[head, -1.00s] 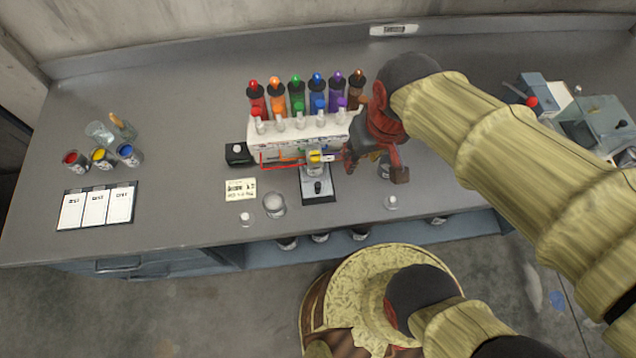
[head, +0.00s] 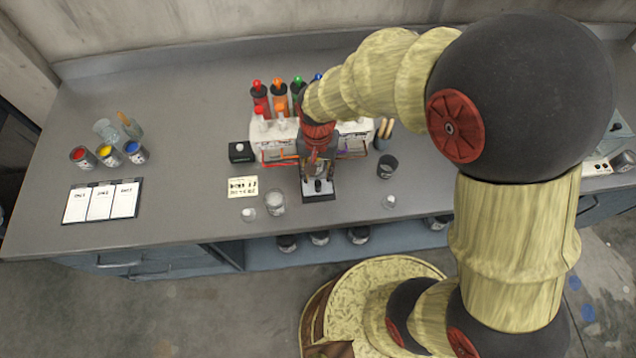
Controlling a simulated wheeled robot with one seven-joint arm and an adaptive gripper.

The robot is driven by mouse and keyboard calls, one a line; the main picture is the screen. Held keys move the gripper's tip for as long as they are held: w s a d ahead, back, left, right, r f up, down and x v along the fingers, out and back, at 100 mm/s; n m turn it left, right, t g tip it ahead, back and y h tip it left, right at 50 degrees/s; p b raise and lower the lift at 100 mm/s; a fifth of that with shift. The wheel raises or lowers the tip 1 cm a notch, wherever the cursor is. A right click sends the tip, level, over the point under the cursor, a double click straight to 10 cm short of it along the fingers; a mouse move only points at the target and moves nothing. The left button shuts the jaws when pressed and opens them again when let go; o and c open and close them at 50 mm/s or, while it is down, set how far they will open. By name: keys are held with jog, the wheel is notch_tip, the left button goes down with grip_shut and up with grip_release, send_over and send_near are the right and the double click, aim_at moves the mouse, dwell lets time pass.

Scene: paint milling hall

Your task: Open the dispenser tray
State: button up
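The dispenser (head: 358,134) is a white housing on the bench with a row of coloured bottles (head: 260,100) behind it. Colored bars, red at the left and purple at the right, run along its front. A small dark stand with a light top plate (head: 319,188) sits at its front middle; I cannot tell for sure whether this is the tray. My gripper (head: 317,170) points down at the front middle of the dispenser, just above or at this stand. My arm and gripper hide the dispenser's middle and some bottles. The fingers are too small and dark to tell their opening or any contact.
A clear cup (head: 274,203) and a yellow label card (head: 242,187) lie left of the stand. A dark cup (head: 387,166) stands to the right. Paint cans (head: 83,157) and a clipboard (head: 101,202) are at the left.

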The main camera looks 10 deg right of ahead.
aim_at(318, 182)
notch_tip(318, 182, down, 6)
jog(key=shift+f+b, duration=0.2)
jog(key=shift+b, duration=0.45)
jog(key=shift+c, duration=0.9)
grip_shut()
